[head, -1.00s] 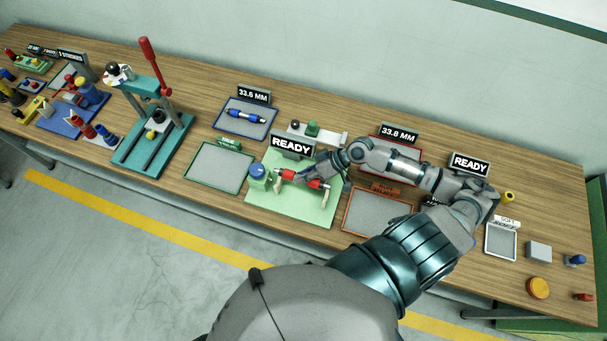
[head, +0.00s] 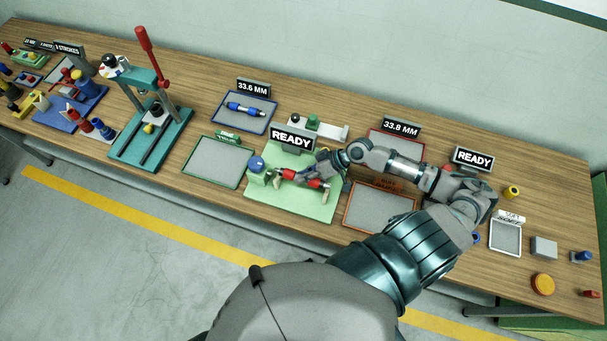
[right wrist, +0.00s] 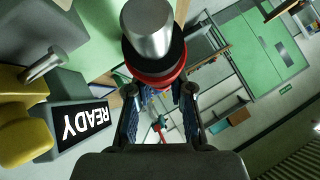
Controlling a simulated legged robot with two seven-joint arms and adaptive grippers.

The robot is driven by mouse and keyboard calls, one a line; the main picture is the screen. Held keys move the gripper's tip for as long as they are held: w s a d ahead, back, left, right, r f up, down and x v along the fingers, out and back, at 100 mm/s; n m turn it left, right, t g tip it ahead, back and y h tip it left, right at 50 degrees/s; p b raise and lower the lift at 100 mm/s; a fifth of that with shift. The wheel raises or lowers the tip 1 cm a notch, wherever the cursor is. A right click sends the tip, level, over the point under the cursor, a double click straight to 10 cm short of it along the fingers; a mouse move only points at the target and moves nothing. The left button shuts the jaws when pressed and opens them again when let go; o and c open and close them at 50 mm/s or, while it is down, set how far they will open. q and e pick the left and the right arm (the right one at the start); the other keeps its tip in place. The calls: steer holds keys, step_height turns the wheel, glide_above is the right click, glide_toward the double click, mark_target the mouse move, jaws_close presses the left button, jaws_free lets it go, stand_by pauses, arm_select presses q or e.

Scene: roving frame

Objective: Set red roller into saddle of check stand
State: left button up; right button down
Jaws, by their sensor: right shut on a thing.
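The red roller (head: 316,184) has red bands and silver ends. In the head view it lies over the pale green check stand (head: 292,208), between small cream uprights. My right gripper (head: 303,175) is shut on the roller's middle. In the right wrist view the roller's silver end (right wrist: 149,28) and red band (right wrist: 158,76) fill the top centre, between my right fingers (right wrist: 158,100). I cannot tell whether the roller touches the saddle, which my gripper and the roller partly hide. My left gripper is not in view.
A blue knob (head: 257,163) stands at the stand's left end, with a READY sign (head: 292,139) behind. A green-rimmed tray (head: 212,163) is to the left, an orange-rimmed tray (head: 378,208) to the right. A blue roller (head: 246,109) lies in a blue-rimmed tray behind. A teal press (head: 150,120) stands farther left.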

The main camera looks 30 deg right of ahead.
steer(key=shift+f, duration=0.1)
stand_by(0.6)
steer(key=shift+f+b, duration=0.8)
steer(key=shift+f, duration=0.35)
steer(key=shift+f, duration=0.15)
stand_by(0.3)
steer(key=shift+f+b, duration=0.4)
steer(key=shift+f, duration=0.25)
steer(key=c, duration=0.9)
jaws_free()
steer(key=shift+c, duration=0.2)
steer(key=shift+o, duration=0.2)
steer(key=o, duration=0.6)
steer(key=shift+a+r, duration=0.1)
steer(key=shift+a, duration=0.05)
